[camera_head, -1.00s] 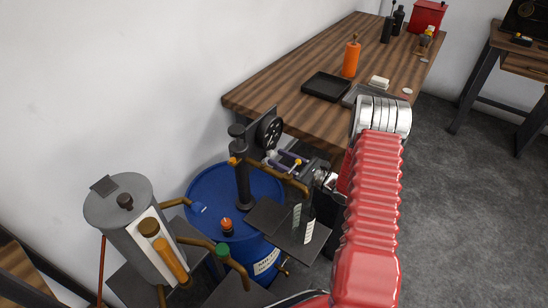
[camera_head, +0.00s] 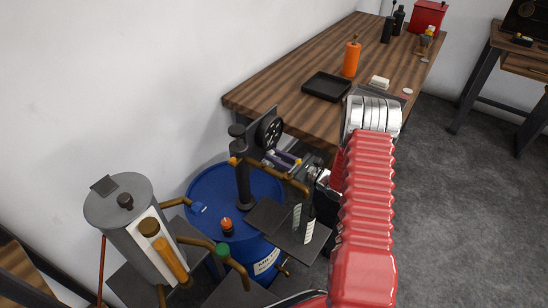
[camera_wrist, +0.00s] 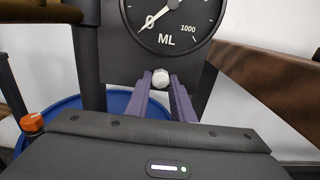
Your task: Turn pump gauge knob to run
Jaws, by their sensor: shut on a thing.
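The pump gauge (camera_wrist: 172,20) is a black dial with white marks, "ML" and "1000", on a dark plate. Its white needle points to the lower left. It also shows in the head view (camera_head: 268,131) on the pump's dark column. A pale faceted knob (camera_wrist: 160,78) sits just below the dial. My gripper (camera_wrist: 160,82) has a purple finger on each side of the knob and is shut on it. In the head view my gripper (camera_head: 280,160) is below and right of the dial; the knob is hidden there. Any run mark is not readable.
A blue drum (camera_head: 215,190) stands under the pump, with brown pipes around it. A grey cylindrical tank (camera_head: 125,210) is at left. A wooden table (camera_head: 290,90) with a black tray (camera_head: 327,86) and orange bottle (camera_head: 351,58) stands behind. Open floor lies at right.

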